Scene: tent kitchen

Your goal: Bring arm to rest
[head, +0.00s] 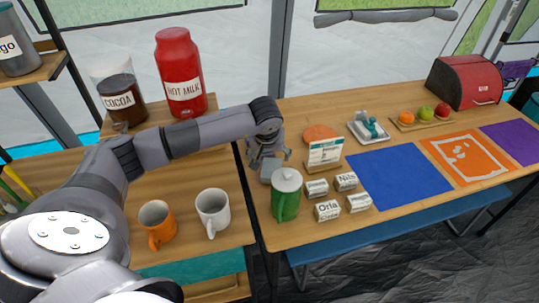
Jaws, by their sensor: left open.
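My left arm comes in from the left and reaches over the left table. My left gripper (266,163) points down at the left end of the right table. It is open, just behind a green lidded container (286,197) with a pale lid. The gripper's lower end is partly hidden by this container, so I cannot tell whether they touch. My right gripper is not in view.
An orange mug (155,222) and a white mug (212,210) stand below my forearm. A cocoa jar (120,95) and a red hot milk container (180,75) stand behind it. Small name blocks (328,210) sit right of the green container. A blue mat (400,175) lies bare.

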